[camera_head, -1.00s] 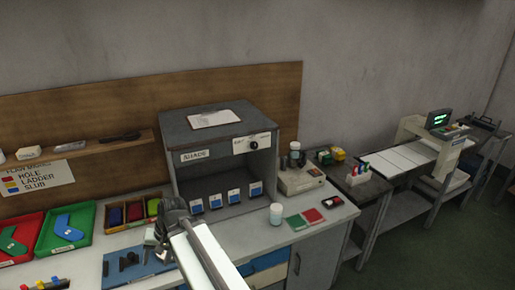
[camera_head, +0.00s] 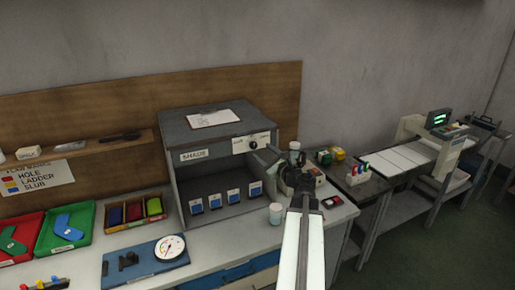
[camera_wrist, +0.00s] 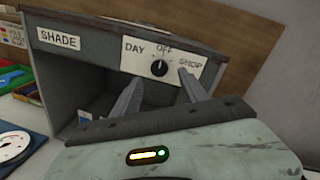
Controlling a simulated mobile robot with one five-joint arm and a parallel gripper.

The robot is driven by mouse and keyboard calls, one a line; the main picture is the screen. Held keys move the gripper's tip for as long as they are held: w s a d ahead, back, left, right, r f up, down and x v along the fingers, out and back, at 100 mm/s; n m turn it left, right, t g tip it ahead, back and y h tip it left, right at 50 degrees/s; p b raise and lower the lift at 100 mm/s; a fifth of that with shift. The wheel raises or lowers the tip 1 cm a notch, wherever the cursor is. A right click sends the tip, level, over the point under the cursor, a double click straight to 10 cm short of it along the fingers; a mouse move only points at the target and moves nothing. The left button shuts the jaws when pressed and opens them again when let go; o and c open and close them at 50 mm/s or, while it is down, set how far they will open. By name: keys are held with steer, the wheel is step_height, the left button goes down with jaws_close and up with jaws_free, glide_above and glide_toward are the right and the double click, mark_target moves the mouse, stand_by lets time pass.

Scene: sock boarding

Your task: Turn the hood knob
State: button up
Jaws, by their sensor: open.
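The hood is a grey open-fronted box marked SHADE (camera_head: 180,120) on the bench. Its black knob (camera_head: 253,144) is on a white plate at the upper right of the front. In the wrist view the knob (camera_wrist: 159,68) sits below the word OFF, between DAY and SHOP; its pale mark seems to point up towards OFF. My gripper (camera_head: 272,157) is just right of and below the knob in the head view. In the wrist view my gripper (camera_wrist: 157,90) is open and empty, its two fingers either side of and below the knob, apart from it.
A clipboard (camera_head: 213,118) lies on the hood. Several blue-and-white blocks (camera_head: 214,199) stand along its opening. A white cup (camera_head: 276,213) stands right of it. A round dial (camera_head: 170,247) lies on a blue mat at front left. Trays of samples are at left.

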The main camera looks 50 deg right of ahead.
mark_target(255, 146)
steer(key=x, duration=0.6)
steer(key=shift+w, duration=0.1)
steer(key=shift+c, duration=0.3)
